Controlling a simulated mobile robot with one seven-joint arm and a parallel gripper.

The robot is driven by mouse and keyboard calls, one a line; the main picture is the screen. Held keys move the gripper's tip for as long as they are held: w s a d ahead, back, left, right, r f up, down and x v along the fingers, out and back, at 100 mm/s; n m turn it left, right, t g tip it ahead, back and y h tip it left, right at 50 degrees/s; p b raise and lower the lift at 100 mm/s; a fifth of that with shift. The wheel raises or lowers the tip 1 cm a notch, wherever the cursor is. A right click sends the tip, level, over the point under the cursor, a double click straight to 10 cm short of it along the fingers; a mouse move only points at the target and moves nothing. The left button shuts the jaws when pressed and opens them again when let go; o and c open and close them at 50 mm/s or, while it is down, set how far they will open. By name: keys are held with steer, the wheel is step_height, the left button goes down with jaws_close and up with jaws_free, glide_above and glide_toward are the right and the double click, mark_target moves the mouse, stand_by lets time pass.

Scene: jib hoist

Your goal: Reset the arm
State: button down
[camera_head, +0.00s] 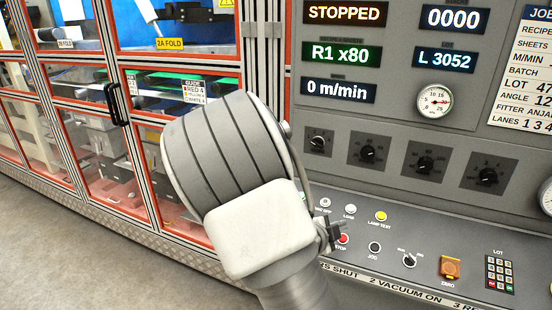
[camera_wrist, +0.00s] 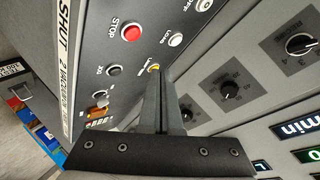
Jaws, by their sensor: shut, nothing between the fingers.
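My arm fills the middle of the head view, and its bulky pale links cover part of the control panel. My gripper (camera_head: 336,226) shows as a small dark shape at the right edge of the arm, above the sloping button desk. In the wrist view my gripper (camera_wrist: 161,78) has its two fingers together with nothing between them. The fingertips appear beside the yellow lamp test button (camera_wrist: 154,68); whether they touch it I cannot tell. That yellow button (camera_head: 381,216) shows uncovered in the head view.
The button desk (camera_head: 435,285) carries a red stop button (camera_wrist: 132,32), a keypad (camera_head: 499,274) and an orange zero switch (camera_head: 451,267). Above are dark dials (camera_head: 369,151), a gauge (camera_head: 435,101) and a display reading STOPPED (camera_head: 345,13). Framed machine doors (camera_head: 105,150) stand left; floor (camera_head: 60,240) there is clear.

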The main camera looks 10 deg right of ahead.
steer(key=s+a+r+n+y, duration=0.2)
steer(key=a+r+n+y, duration=0.25)
steer(key=a+y, duration=0.2)
steer(key=s+a+r+n+y, duration=0.35)
steer(key=a+n+y, duration=0.25)
steer(key=a, duration=0.2)
steer(key=s+d+r+n+g+h, duration=0.1)
steer(key=s+r+n, duration=0.3)
steer(key=s, duration=0.5)
steer(key=s+d+r+n+g+h, duration=0.1)
steer(key=s+r+n, duration=0.2)
steer(key=s+n, duration=0.4)
steer(key=s, duration=0.2)
steer(key=shift+s+r+g, duration=0.3)
steer(key=shift+r, duration=0.05)
steer(key=shift+d, duration=0.2)
